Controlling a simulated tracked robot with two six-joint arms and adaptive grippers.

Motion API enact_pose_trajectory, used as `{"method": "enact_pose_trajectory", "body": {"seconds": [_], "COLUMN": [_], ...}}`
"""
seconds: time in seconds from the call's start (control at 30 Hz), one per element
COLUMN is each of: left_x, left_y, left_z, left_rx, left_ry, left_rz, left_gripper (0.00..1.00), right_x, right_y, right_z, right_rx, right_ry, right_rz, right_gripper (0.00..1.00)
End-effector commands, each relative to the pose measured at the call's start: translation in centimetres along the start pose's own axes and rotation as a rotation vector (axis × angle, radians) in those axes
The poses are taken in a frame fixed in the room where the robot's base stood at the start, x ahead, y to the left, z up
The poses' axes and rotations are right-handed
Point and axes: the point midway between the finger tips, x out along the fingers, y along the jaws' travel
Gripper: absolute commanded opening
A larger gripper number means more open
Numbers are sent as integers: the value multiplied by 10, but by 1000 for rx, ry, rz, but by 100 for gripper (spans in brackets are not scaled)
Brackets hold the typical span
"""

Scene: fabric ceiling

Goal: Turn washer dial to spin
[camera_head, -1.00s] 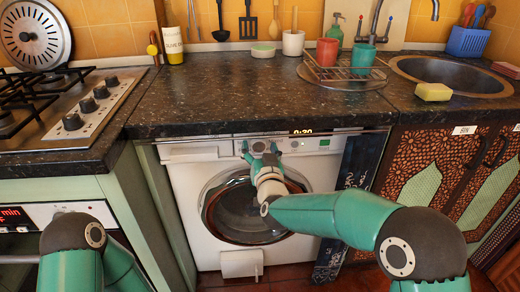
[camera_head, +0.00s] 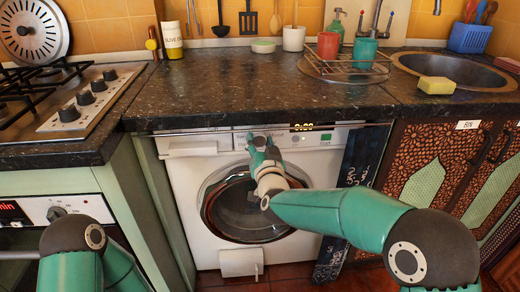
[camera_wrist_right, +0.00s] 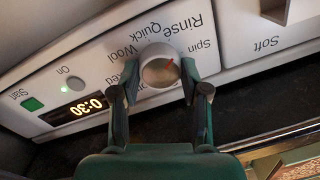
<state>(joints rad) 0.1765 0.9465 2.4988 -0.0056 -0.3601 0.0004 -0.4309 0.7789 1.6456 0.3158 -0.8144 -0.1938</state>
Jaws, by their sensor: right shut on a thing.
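The white washer (camera_head: 183,185) stands under the counter with its round door closed. Its dial (camera_wrist_right: 158,72) is a silver knob with a red mark, seen in the right wrist view. The mark points to the upper right there, toward the printed word Spin (camera_wrist_right: 201,45); exact alignment is hard to tell. My right gripper (camera_wrist_right: 160,80) is shut on the dial, one finger on each side. In the head view my right gripper (camera_head: 262,139) is at the washer's top panel and hides the dial. My left arm shows at the lower left, its gripper out of view.
The dark counter edge (camera_head: 240,118) overhangs just above the panel. A lit display (camera_wrist_right: 82,107) and green Start button (camera_wrist_right: 32,104) sit beside the dial. A dark patterned towel (camera_head: 350,190) hangs right of the washer. A stove (camera_head: 80,105) is at the left.

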Motion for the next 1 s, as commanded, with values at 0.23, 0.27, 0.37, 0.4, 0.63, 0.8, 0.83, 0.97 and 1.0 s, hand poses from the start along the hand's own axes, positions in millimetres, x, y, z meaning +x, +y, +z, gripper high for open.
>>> {"method": "enact_pose_trajectory", "body": {"seconds": [0.23, 0.27, 0.37, 0.4, 0.63, 0.8, 0.83, 0.97, 1.0], "left_x": [37, 40, 51, 55, 73, 81, 82, 84, 84], "left_y": [-13, -14, -18, -20, -26, -29, -30, -30, -30], "left_z": [0, 0, 0, 0, 0, 0, 0, 0, 0], "left_rx": [0, 0, 0, 0, 0, 0, 0, 0, 0], "left_ry": [0, 0, 0, 0, 0, 0, 0, 0, 0], "left_rz": [0, 0, 0, 0, 0, 0, 0, 0, 0], "left_gripper": [0, 0, 0, 0, 0, 0, 0, 0, 0], "right_x": [0, 0, 0, 0, 0, 0, 0, 0, 0], "right_y": [3, 3, 4, 4, 4, 4, 4, 4, 4], "right_z": [6, 5, 6, 6, 5, 3, 3, 3, 2], "right_rx": [203, 230, 315, 349, 511, 591, 601, 630, 635], "right_ry": [17, 20, 24, 26, 36, 40, 41, 42, 42], "right_rz": [-2, -3, -4, -3, -5, -4, -4, -4, -4], "right_gripper": [10, 10, 10, 10, 10, 10, 10, 10, 10]}}
